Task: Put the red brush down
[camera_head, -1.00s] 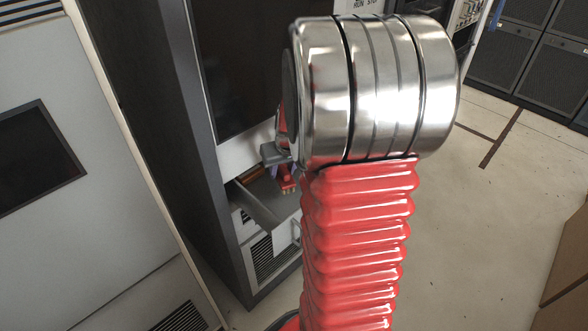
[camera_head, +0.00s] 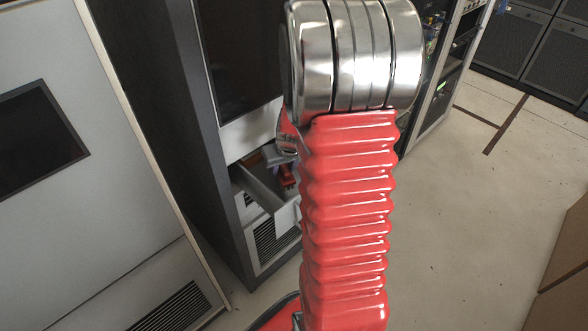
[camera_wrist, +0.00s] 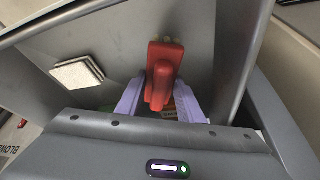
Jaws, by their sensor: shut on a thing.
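The red brush (camera_wrist: 163,68) shows in the wrist view between the two lavender fingers of my gripper (camera_wrist: 158,100). My gripper is shut on it. In the head view the brush (camera_head: 287,175) is a small red shape over an open grey drawer (camera_head: 262,192), partly hidden by my arm. The wrist view looks down into the drawer (camera_wrist: 115,45), with its grey floor and walls around the brush. Whether the brush touches the drawer floor I cannot tell. My gripper is mostly hidden in the head view.
A white square pad (camera_wrist: 77,73) lies in the drawer left of the brush. The drawer sticks out of a dark-fronted rack (camera_head: 240,60). A pale cabinet (camera_head: 60,210) stands at the left. Open floor (camera_head: 460,220) lies to the right, with cardboard boxes (camera_head: 565,250) at the edge.

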